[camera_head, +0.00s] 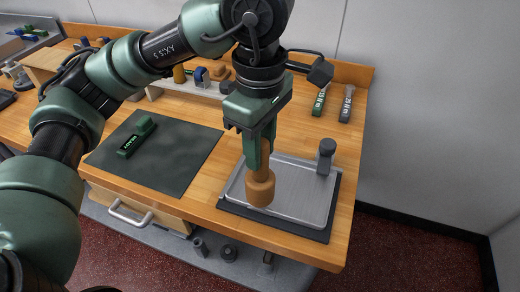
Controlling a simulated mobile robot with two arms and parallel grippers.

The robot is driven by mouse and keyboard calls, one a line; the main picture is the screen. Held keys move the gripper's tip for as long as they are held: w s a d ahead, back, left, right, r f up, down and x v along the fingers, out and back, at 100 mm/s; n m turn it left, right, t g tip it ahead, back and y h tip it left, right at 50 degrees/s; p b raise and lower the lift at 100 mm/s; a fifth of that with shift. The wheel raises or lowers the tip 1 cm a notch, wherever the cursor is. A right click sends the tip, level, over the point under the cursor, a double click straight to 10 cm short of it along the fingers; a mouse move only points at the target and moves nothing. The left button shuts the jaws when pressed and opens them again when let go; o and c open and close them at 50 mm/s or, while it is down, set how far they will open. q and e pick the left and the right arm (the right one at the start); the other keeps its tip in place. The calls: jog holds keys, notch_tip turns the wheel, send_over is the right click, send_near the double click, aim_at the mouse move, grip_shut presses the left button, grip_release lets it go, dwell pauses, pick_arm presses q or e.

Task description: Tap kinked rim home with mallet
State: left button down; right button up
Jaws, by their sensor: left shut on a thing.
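A metal tray (300,183) with a raised rim lies on a dark mat (276,227) near the right end of the wooden bench. My left gripper (262,150) is shut on the handle of a wooden mallet (260,187) and points down over the tray's left part. The mallet hangs head down at the tray's near left. I cannot tell whether its head touches the tray. The mallet and gripper hide part of the left rim, and I cannot make out a kink. My right gripper is not in view.
A dark grey round-headed post (326,152) stands at the tray's far right corner. A dark green mat (172,165) with a green block-like tool (137,137) lies to the left. Two brush-like tools (321,101) (347,104) lie at the back right. A pale shelf with small items is behind my arm.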

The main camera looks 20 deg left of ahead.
pick_arm(q)
jog(key=shift+w, duration=0.1)
jog(key=shift+r, duration=0.4)
notch_tip(320, 180, up, 3)
jog(key=p, duration=0.2)
jog(key=shift+r+p, duration=0.15)
jog(key=shift+p, duration=0.15)
notch_tip(320, 180, down, 9)
jog(key=b, duration=0.8)
jog(key=shift+b, duration=0.3)
jog(key=shift+r+p, duration=2.1)
jog(key=shift+r, duration=0.7)
